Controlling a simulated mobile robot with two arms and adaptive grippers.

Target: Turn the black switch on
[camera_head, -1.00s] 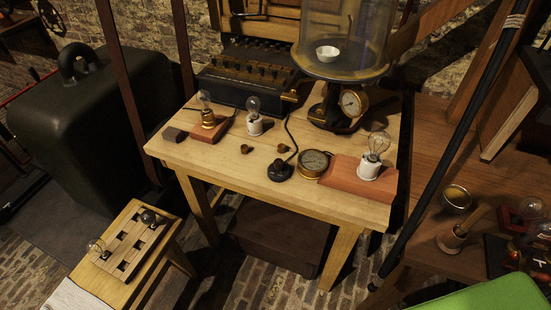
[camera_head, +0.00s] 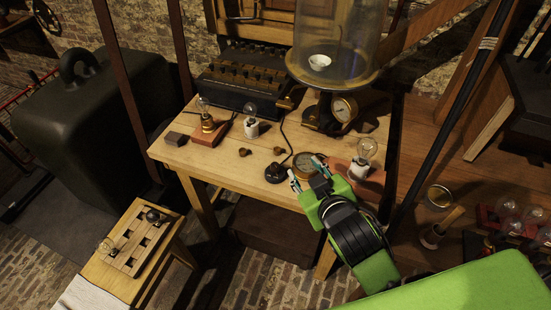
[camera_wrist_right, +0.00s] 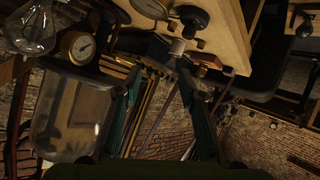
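The black switch (camera_head: 276,172) is a small round black piece on the pale wooden table, near its front edge, with a dark cord running back from it. A dark round knob that looks like it shows at the top of the right wrist view (camera_wrist_right: 193,18). My right gripper (camera_head: 306,170) is open and empty, its two teal-tipped fingers reaching in over the table's front edge, just right of the switch and apart from it. In the right wrist view its fingers (camera_wrist_right: 162,112) are spread with nothing between them. My left gripper is not in view.
Another white-socket bulb (camera_head: 251,126) and a glass jar stand (camera_head: 332,75) are farther back.

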